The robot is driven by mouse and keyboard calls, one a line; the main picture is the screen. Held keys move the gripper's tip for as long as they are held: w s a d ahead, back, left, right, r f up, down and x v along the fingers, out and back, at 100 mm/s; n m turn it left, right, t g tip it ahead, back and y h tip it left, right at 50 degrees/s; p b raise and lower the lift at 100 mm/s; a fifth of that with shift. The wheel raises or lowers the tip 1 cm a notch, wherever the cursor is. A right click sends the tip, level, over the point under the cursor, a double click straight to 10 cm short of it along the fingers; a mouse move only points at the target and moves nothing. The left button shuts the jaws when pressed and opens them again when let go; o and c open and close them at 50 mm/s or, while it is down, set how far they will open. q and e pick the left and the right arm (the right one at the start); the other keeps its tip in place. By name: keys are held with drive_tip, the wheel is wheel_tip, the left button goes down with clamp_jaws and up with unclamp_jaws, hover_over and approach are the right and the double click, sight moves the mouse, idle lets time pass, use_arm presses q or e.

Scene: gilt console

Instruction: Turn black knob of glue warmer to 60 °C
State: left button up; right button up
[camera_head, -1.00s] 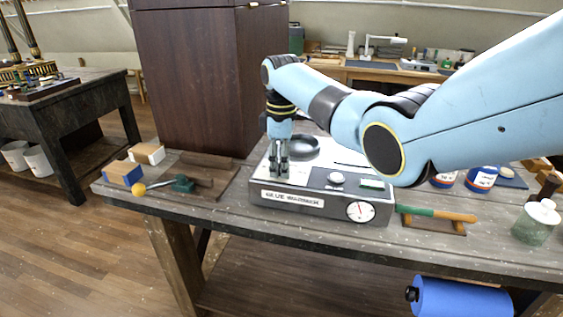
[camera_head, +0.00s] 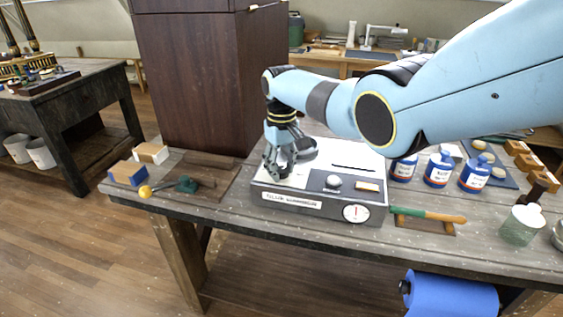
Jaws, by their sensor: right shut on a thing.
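The glue warmer (camera_head: 331,206) is a pale grey box with a name label, standing on the bench's front part. Its front carries a round white gauge (camera_head: 356,213) with a red needle. A pale round knob (camera_head: 333,182) and a small amber display (camera_head: 367,187) sit on its dark top panel. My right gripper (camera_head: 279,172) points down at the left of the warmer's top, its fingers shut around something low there. This is likely the black knob, which the fingers hide, so its setting cannot be read. My left gripper is out of view.
A dark round part (camera_head: 307,148) lies just behind the gripper on the warmer. A green-handled tool (camera_head: 430,214) rests to the right, near blue-and-white bottles (camera_head: 438,169). A yellow-ended tool (camera_head: 146,191) and a blue block (camera_head: 127,173) lie to the left. A tall brown cabinet stands behind.

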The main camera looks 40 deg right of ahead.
sight(282, 169)
drive_tip(key=m, duration=0.3)
drive_tip(key=shift+m+p, duration=0.3)
drive_tip(key=shift+p, duration=0.05)
drive_tip(key=shift+m, duration=1.9)
drive_tip(key=o, duration=1.2)
drive_tip(key=shift+c, duration=0.2)
drive_tip(key=shift+r, duration=0.1)
wheel_tip(282, 169, up, 12)
